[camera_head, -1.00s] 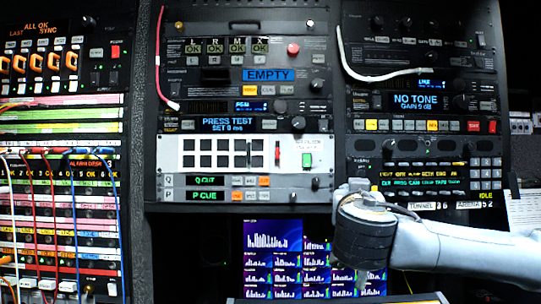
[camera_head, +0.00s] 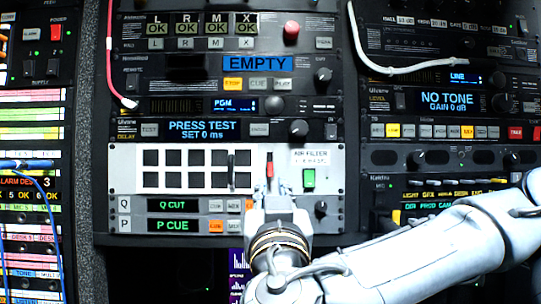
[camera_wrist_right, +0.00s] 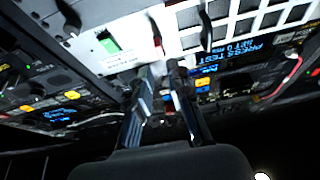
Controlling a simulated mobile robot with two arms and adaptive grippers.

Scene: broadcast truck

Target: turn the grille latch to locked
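The white air filter panel (camera_head: 126,169) with its grid of dark grille openings is in the middle of the rack. A small red latch (camera_head: 269,169) stands upright in a slot near the panel's right side; it shows in the right wrist view too (camera_wrist_right: 157,40). My right gripper (camera_head: 264,190) is just below the latch in the head view. In the right wrist view its fingertips (camera_wrist_right: 164,78) have a narrow gap with nothing between them, apart from the latch. Whether they touch the panel's lower edge is unclear. My left gripper is not in view.
A black handle (camera_head: 231,170) stands left of the latch, and a green switch (camera_head: 308,178) is to its right. A red cable (camera_head: 110,60) hangs at the left.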

